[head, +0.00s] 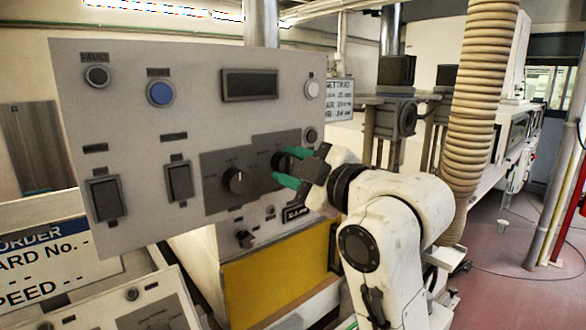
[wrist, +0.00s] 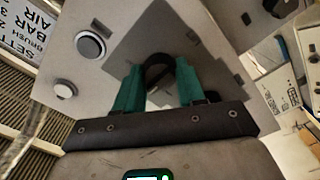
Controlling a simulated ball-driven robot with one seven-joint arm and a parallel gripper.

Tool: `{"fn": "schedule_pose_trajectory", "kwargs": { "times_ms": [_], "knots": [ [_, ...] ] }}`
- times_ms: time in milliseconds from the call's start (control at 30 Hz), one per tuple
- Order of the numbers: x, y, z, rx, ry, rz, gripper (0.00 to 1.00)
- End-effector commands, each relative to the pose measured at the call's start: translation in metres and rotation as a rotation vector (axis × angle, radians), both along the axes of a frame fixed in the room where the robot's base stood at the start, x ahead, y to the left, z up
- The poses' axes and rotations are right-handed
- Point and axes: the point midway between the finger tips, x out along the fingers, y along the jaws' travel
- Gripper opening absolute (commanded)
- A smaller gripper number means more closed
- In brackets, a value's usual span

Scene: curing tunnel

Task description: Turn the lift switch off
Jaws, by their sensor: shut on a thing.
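A grey control panel (head: 130,137) fills the left of the head view. A dark plate on it (head: 218,197) carries two black rotary knobs, a left knob (head: 236,180) and a right knob (head: 280,160). My gripper (head: 281,166) has green fingers and reaches in from the right, closed on the right knob and partly hiding it. In the wrist view the fingers (wrist: 160,76) stand either side of this black knob (wrist: 158,71). The labels are too small to read, so I cannot tell which control is named lift.
The panel also has a blue button (head: 160,93), a fault button (head: 97,76), a dark display (head: 250,85) and two rocker switches, left (head: 106,198) and right (head: 179,181). A ribbed hose (head: 482,90) hangs behind my arm. Open floor (head: 500,265) lies right.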

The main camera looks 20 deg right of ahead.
Motion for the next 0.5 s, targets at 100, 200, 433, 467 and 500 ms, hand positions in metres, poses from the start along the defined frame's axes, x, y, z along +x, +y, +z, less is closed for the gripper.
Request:
{"fn": "schedule_pose_trajectory", "kwargs": {
  "times_ms": [100, 200, 433, 467, 500],
  "knots": [
    [0.0001, 0.0006, -0.0011, 0.0, 0.003, 0.002, 0.09],
    [0.0001, 0.0007, -0.001, 0.0, 0.003, 0.002, 0.09],
    [0.0001, 0.0005, -0.0008, 0.001, 0.002, 0.001, 0.58],
    [0.0001, 0.0004, -0.0007, 0.001, 0.002, 0.001, 0.61],
    [0.0001, 0.0004, -0.0006, 0.001, 0.002, 0.001, 0.64]
  ]
}}
